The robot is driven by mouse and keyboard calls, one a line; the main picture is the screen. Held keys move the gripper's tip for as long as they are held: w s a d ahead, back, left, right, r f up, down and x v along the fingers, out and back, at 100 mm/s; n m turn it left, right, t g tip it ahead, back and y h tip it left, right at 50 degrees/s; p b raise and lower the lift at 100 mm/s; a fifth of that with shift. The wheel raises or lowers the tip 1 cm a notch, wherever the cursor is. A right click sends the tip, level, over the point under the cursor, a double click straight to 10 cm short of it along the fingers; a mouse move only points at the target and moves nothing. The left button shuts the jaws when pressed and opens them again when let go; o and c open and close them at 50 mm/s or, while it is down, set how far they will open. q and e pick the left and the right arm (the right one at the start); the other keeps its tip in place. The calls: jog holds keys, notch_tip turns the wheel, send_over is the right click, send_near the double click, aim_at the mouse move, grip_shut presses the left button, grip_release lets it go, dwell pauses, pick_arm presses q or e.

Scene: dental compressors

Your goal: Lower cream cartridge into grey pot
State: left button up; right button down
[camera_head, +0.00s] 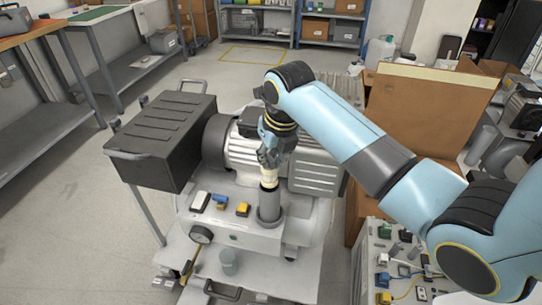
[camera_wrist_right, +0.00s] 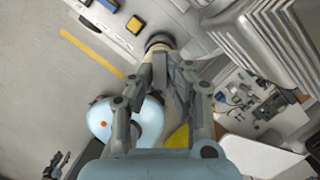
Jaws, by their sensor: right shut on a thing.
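The cream cartridge (camera_head: 269,178) is upright in my right gripper (camera_head: 268,160), which is shut on its upper part and points down. The grey pot (camera_head: 269,210) stands on the white machine's base directly below. My left gripper is not in view.
A ribbed motor housing (camera_head: 310,170) stands close behind the gripper, with a black box (camera_head: 165,135) to the left. Small yellow (camera_head: 243,209) and blue (camera_head: 220,200) blocks lie left of the pot. A gauge (camera_head: 201,235) and a grey cup (camera_head: 228,260) are nearer.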

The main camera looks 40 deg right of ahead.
aim_at(271, 177)
jog(key=shift+f, duration=0.25)
dwell(0.3)
jog(key=shift+f+b, duration=2.9)
jog(key=shift+f, duration=0.2)
jog(key=c, duration=1.2)
grip_release()
jog(key=shift+r, duration=0.1)
